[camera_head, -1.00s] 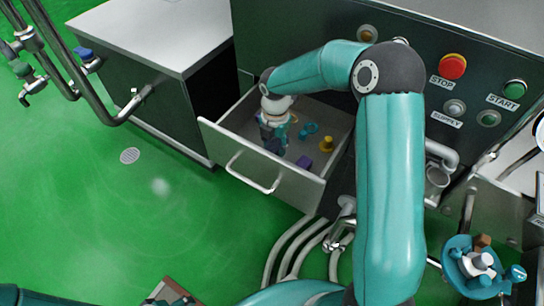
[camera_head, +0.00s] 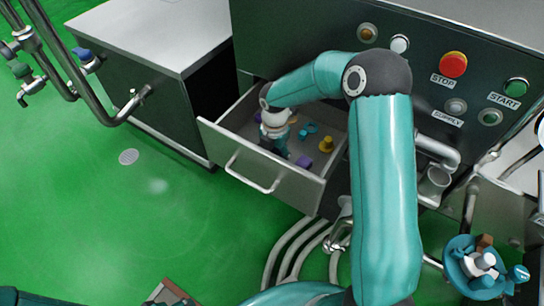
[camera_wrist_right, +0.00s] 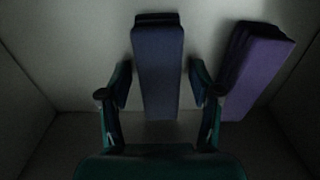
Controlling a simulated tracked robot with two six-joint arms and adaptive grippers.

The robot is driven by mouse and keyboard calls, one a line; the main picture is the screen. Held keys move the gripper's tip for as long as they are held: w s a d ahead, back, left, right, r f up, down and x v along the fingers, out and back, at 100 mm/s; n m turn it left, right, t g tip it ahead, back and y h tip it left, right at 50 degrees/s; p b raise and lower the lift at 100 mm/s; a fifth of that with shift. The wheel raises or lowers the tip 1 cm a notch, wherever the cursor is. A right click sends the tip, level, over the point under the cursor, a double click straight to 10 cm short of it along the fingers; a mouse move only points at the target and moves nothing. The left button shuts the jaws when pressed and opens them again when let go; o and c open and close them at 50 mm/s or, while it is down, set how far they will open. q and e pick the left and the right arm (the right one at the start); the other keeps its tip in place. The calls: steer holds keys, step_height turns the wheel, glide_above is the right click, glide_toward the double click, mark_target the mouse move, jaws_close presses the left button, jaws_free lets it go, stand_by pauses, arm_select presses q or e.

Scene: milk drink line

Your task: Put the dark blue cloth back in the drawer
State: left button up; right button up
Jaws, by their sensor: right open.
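The drawer (camera_head: 262,180) is pulled open below the control panel. My right gripper (camera_head: 274,146) reaches down into its left part. In the right wrist view my right gripper (camera_wrist_right: 160,95) is open, with one finger on each side of the folded dark blue cloth (camera_wrist_right: 158,70). Gaps show between the cloth and both fingers. A folded purple cloth (camera_wrist_right: 262,62) leans to the right of it. In the head view I cannot make out the dark blue cloth behind the gripper. My left gripper is not in view.
The panel with a red stop button (camera_head: 453,65) stands behind. A grey cabinet (camera_head: 150,105) is at the left.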

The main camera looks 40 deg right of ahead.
steer(key=shift+r, duration=0.1)
step_height(320, 180, up, 12)
steer(key=p, duration=0.2)
stand_by(0.3)
stand_by(0.4)
steer(key=shift+w+r, duration=0.1)
